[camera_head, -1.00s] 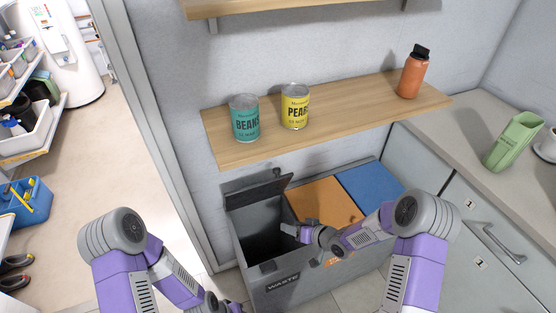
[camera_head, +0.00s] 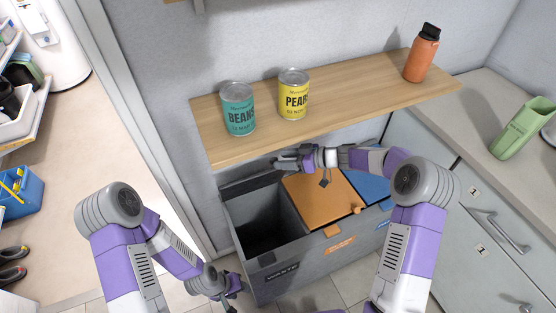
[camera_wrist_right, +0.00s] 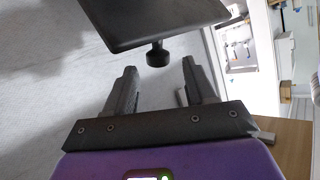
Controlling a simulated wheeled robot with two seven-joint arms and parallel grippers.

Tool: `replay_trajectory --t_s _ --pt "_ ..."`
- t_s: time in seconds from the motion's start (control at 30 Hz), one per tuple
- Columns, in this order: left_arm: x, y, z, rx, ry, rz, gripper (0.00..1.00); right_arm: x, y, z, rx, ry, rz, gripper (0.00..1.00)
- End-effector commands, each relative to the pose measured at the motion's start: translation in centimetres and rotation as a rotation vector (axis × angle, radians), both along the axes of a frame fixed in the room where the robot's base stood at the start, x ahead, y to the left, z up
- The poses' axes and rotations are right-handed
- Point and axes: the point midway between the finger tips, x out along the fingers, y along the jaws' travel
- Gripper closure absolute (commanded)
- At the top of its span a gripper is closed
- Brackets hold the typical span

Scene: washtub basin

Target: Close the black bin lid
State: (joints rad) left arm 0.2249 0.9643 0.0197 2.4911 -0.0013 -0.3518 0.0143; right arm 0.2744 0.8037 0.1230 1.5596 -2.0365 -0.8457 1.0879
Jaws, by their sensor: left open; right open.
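The black bin lid (camera_head: 247,186) stands open, raised at the back of the left compartment of the waste bin (camera_head: 275,281). In the right wrist view the lid (camera_wrist_right: 150,20) is a dark panel with a round black knob (camera_wrist_right: 158,55). My right gripper (camera_head: 278,162) is open beside the lid's upper edge, under the shelf. In the right wrist view the knob is in line with the gap between the open fingers (camera_wrist_right: 160,80); I cannot tell if it is between them. My left gripper (camera_head: 236,287) is open and low, left of the bin's front.
The orange lid (camera_head: 318,203) and blue lid (camera_head: 368,187) are shut. A wooden shelf (camera_head: 350,98) with a beans can (camera_head: 239,110), a peas can (camera_head: 294,95) and an orange bottle (camera_head: 422,55) hangs close above my right gripper. A counter is at right.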

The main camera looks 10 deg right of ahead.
Motion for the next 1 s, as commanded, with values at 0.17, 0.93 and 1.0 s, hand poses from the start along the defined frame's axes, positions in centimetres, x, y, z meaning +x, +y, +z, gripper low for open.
replay_trajectory --t_s 0.17,0.93,1.0 --pt "0.0 0.0 -0.7 0.0 0.0 0.0 0.57 0.8 1.9 -1.0 0.0 0.001 0.0 0.45" --pt "0.0 0.0 -0.8 0.0 -0.001 0.0 0.57 1.1 2.4 -1.1 -0.001 0.0 -0.003 1.0" --pt "0.0 0.0 -0.8 0.0 -0.001 0.0 0.57 1.1 2.3 -1.1 -0.001 0.0 -0.003 1.0"
